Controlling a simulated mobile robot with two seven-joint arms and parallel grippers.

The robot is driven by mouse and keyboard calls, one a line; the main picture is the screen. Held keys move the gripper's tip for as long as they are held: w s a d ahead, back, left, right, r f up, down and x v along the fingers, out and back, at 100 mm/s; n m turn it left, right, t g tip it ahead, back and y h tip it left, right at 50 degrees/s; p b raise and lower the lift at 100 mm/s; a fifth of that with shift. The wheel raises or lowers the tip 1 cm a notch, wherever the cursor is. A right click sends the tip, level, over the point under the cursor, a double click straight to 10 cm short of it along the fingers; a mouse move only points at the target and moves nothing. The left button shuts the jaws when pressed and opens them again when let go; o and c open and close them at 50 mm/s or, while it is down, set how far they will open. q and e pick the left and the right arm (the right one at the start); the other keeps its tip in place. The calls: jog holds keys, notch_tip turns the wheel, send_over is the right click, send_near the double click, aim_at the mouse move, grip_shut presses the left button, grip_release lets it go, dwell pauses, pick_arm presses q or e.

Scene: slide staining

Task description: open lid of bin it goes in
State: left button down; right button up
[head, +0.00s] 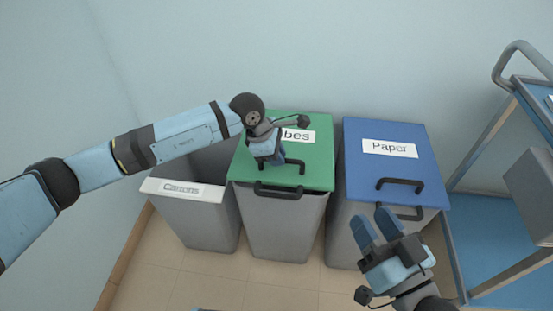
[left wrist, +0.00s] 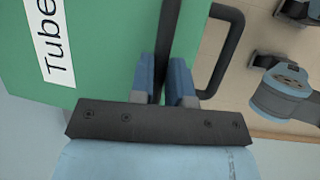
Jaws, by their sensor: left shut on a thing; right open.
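The middle bin (head: 275,225) is grey with a green lid (head: 315,165), which lies closed on it. Its white label is partly covered by my left arm in the head view; the left wrist view shows "Tube" on the label (left wrist: 58,50). My left gripper (head: 278,160) is over the front part of the green lid, shut on the lid's dark handle (left wrist: 167,40), which runs between the two blue fingers. My right gripper (head: 376,226) is open and empty, in front of the blue-lidded bin.
A bin labelled "Cartons" (head: 205,225) stands at left, its top open. A bin with a closed blue lid (head: 365,170) labelled "Paper" stands at right. A blue-topped cart (head: 535,95) is at the far right. The wall is close behind the bins.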

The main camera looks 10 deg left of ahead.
pick_arm(q)
jog(key=w+r+g+p, duration=0.1)
jog(key=w+r+g, duration=0.1)
jog(key=w+r, duration=0.2)
jog(key=w+r+n+g+p, duration=0.1)
jog(key=w+r, duration=0.4)
jog(key=r, duration=0.5)
jog(key=shift+g+p, duration=0.7)
jog(key=shift+p, duration=0.05)
pick_arm(e)
jog(key=shift+d+r+h, duration=0.5)
jog(key=shift+d+r, duration=0.1)
jog(key=shift+r, duration=0.05)
pick_arm(q)
jog(key=shift+a, duration=0.1)
